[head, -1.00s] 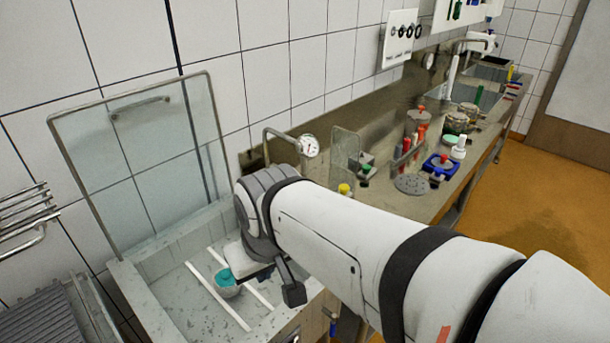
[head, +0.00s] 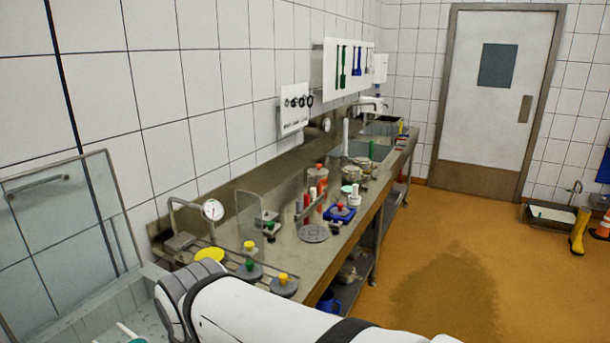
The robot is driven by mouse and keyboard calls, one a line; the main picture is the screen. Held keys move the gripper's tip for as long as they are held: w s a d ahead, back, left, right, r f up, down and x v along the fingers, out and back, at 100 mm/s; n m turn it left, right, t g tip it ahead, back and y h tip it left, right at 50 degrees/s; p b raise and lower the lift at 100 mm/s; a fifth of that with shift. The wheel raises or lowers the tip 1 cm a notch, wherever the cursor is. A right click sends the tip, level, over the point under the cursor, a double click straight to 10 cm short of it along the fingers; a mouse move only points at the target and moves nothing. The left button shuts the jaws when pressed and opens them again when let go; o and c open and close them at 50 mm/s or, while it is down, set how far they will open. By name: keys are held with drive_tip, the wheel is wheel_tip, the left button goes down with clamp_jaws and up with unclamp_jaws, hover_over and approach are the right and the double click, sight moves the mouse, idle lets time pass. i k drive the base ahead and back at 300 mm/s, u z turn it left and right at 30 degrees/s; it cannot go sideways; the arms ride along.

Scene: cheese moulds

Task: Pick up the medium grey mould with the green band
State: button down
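At the bottom left edge, a teal-green patch (head: 137,340) shows beside a white rail (head: 128,330) in the basin. It is the top of a small grey cup that showed whole in the earlier frame. Only this sliver is in view now, so I cannot tell its band or size. My white arm crosses the bottom of the view with its grey wrist over the basin's right side. My gripper is outside the frame, so its fingers and anything in them are hidden.
A glass lid (head: 75,225) stands raised behind the basin. The steel bench (head: 315,262) holds a yellow disc (head: 209,254), a grey disc with a green knob (head: 250,270), one with a yellow knob (head: 283,286), and a blue tray (head: 339,214). Orange floor (head: 470,240) is open at right.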

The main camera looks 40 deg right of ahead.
sight(351, 174)
drive_tip(key=z, duration=2.9)
drive_tip(key=k, duration=0.85)
drive_tip(key=u, duration=1)
drive_tip(key=i, duration=1)
drive_tip(key=k, duration=0.5)
drive_tip(key=z, duration=0.05)
